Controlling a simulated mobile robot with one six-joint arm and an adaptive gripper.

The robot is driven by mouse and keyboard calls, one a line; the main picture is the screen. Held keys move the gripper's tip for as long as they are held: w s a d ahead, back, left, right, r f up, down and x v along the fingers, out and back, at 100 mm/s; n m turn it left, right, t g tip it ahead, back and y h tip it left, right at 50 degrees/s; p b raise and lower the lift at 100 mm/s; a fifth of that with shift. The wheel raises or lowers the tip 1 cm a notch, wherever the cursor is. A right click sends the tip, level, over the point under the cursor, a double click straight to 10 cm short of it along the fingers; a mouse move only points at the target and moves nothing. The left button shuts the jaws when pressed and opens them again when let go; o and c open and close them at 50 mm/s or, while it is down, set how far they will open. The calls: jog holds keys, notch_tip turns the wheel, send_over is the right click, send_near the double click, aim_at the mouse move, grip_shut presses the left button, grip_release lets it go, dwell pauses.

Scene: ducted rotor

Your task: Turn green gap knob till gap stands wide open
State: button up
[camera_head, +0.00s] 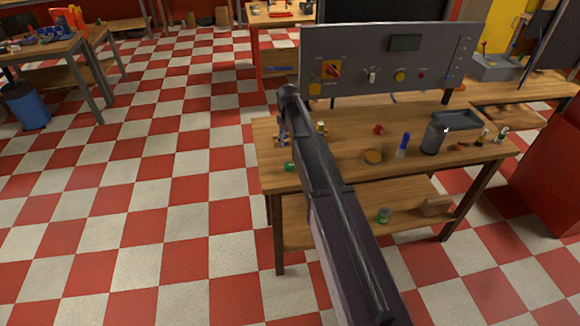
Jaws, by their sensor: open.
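A small round green piece (289,167) shows at the front left of the wooden workbench (345,180), just left of my arm. It may be the green gap knob, but it is too small to tell. Small dark and brownish parts (281,136) show behind it at the bench's left end, partly hidden by my arm. I cannot tell whether they belong to the rotor. The gap itself cannot be made out. My dark arm crosses the picture's middle and covers part of the bench. My gripper is not visible.
On the bench stand a red knob-like piece (378,129), a round yellowish dish (373,156), a blue-topped bottle (403,145), a grey canister (432,138) and a dark tray (456,120). A grey control panel (385,60) rises behind.

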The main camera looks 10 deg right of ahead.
aim_at(289, 164)
jog(key=shift+f+b, duration=5.85)
jog(key=shift+f, duration=0.25)
jog(key=c, duration=1.2)
jog(key=shift+o, duration=0.3)
jog(key=shift+d, duration=0.25)
jog(key=shift+a, duration=0.2)
